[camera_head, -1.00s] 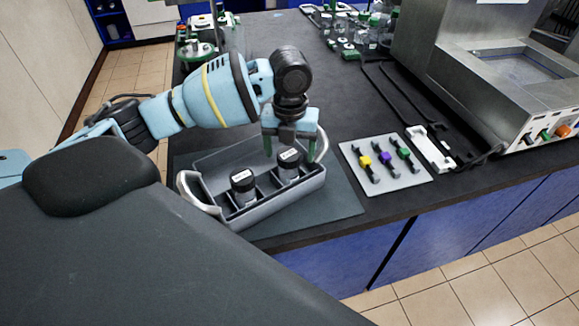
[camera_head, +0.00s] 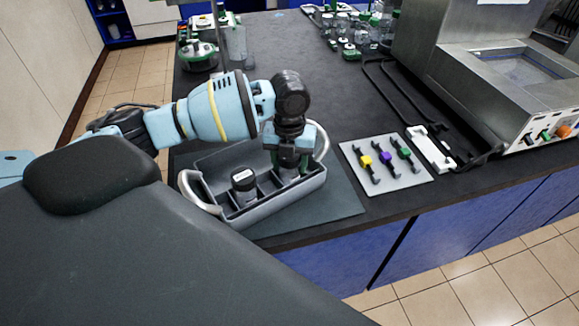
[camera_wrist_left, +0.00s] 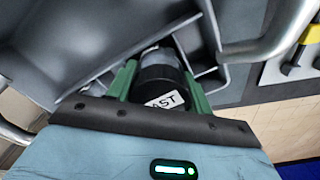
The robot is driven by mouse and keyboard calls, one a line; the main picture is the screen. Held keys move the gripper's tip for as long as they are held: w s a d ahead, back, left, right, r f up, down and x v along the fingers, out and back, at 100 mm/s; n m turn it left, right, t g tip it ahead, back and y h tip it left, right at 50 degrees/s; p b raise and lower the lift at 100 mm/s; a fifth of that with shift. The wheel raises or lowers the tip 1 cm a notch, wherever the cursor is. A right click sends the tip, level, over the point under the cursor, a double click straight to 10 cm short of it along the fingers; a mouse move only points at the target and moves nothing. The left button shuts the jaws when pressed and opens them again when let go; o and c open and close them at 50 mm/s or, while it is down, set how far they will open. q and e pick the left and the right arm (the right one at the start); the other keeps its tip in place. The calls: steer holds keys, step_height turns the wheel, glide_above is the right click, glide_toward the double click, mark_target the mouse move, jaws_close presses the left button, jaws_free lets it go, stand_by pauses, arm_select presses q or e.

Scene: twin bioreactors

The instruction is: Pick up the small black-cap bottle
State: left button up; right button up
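My left gripper (camera_head: 289,166) points down into the right part of a grey caddy (camera_head: 240,216), around a small black-cap bottle (camera_head: 288,174). In the left wrist view, its green fingers (camera_wrist_left: 160,85) lie close against both sides of this bottle's black cap (camera_wrist_left: 158,82), which has a white label ending in "AST". The gripper looks shut on it. The bottle still sits down in its compartment, mostly hidden by the gripper in the head view. A second black-cap bottle (camera_head: 243,183) with a white label stands upright in the compartment to the left. My right gripper is not in view.
The caddy has raised handles at both ends and stands on a dark mat (camera_head: 335,198). A light plate with yellow, purple and green clamps (camera_head: 385,165) lies to the right. Glassware (camera_head: 365,30) stands at the back. The bench (camera_head: 300,55) behind the arm is largely clear.

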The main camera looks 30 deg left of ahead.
arm_select(q)
steer(key=c, duration=0.6)
steer(key=shift+o, duration=0.2)
steer(key=shift+r, duration=0.1)
step_height(320, 180, up, 10)
